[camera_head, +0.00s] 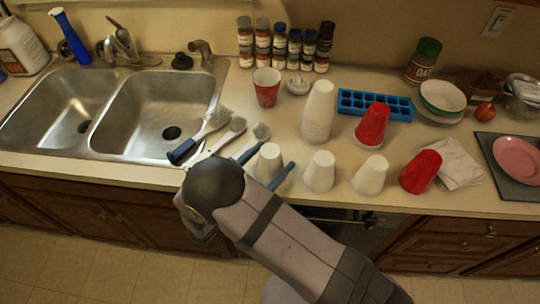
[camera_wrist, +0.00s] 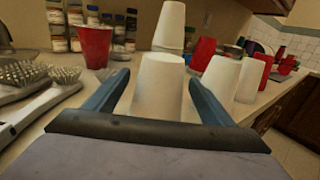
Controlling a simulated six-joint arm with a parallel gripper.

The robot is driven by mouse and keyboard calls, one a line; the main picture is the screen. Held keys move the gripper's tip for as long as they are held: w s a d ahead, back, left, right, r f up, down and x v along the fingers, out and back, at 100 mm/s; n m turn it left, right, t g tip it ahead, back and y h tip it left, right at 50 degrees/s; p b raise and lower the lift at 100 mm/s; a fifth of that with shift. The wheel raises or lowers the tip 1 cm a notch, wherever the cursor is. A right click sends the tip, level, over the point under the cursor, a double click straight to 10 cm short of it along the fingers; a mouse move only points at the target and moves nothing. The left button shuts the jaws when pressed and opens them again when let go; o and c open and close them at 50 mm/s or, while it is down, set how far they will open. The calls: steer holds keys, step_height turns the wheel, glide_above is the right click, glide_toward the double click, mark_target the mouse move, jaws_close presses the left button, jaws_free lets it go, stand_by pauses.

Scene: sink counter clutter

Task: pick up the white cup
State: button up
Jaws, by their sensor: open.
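A white cup (camera_head: 269,163) stands upside down near the counter's front edge. In the wrist view this cup (camera_wrist: 158,88) is straight ahead. My gripper (camera_head: 276,156) is open, with one blue finger on each side of the cup; in the wrist view the gripper (camera_wrist: 158,78) frames it left and right. I cannot tell whether either finger touches it. Two more upside-down white cups, a nearer one (camera_head: 320,172) and a farther one (camera_head: 370,175), stand to the right. A tall stack of white cups (camera_head: 318,112) stands behind.
Brushes (camera_head: 213,126) lie left of the cup, by the double sink (camera_head: 155,110). Red cups stand behind (camera_head: 266,87), on the right behind (camera_head: 372,124) and at right (camera_head: 420,172). A blue ice tray (camera_head: 376,103) and spice jars (camera_head: 279,46) are farther back.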

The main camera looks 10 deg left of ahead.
steer(key=p+x, duration=0.1)
steer(key=x, duration=0.2)
steer(key=shift+w+d+r+p, duration=0.1)
steer(key=shift+p, duration=0.25)
steer(key=shift+w+d, duration=0.2)
steer(key=shift+w, duration=0.1)
steer(key=c, duration=1.1)
